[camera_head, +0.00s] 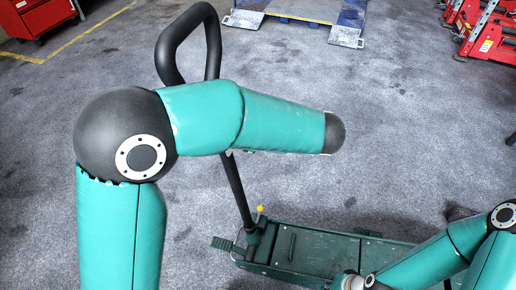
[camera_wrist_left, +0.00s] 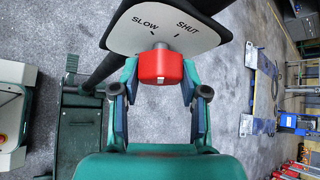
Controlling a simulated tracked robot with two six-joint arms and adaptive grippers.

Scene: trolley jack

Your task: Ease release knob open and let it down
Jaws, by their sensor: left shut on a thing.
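The red release knob (camera_wrist_left: 158,66) sits under a pale plate (camera_wrist_left: 165,28) lettered SLOW and SHUT in the left wrist view. My left gripper (camera_wrist_left: 160,76) has one finger on each side of the knob and is shut on it. In the head view, the green trolley jack (camera_head: 310,250) stands on the floor. Its black handle (camera_head: 238,190) rises from it to a loop (camera_head: 213,50) at the top. My left arm crosses in front of the handle there and hides its middle, and the left gripper and knob do not show. My right gripper is out of view.
A red cabinet (camera_head: 38,18) stands at the far left. A blue and grey lift platform (camera_head: 305,10) is at the back, and red stands (camera_head: 488,35) are at the back right. Grey floor is clear around the jack's far side. My right arm crosses low at the right.

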